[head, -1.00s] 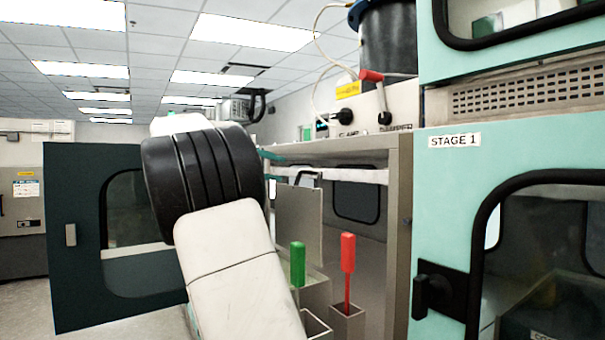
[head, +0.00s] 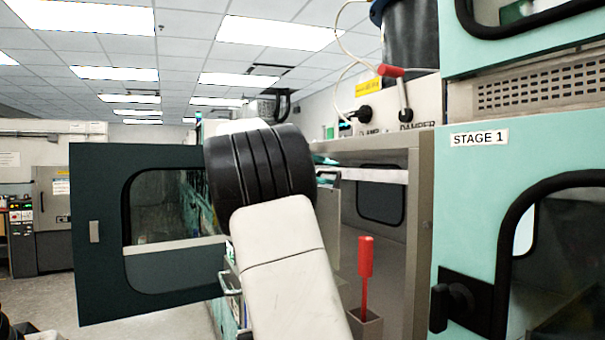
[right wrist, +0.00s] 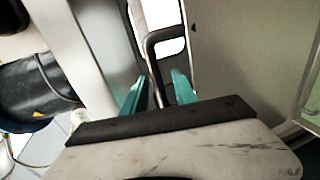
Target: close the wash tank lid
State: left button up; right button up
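The wash tank lid seems to be the plain grey upright panel (right wrist: 235,60) with a dark bar handle (right wrist: 153,50) in the right wrist view. In the head view the handle (head: 331,176) shows just right of my arm, and the lid is mostly hidden behind it. My right gripper (right wrist: 158,82) has its teal fingers apart, one on each side of the handle's lower bar, with a gap on the right. Its fingertips (head: 324,159) barely show in the head view. My left gripper is not in view.
A dark open door (head: 100,240) stands left of my right arm. A red-handled tool (head: 365,258) stands in a grey holder (head: 370,326). The teal STAGE 1 cabinet (head: 470,200) closes off the right. A damper control box (head: 400,115) sits above the bay.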

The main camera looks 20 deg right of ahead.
jog(key=shift+c, duration=0.2)
grip_shut()
dwell(1.2)
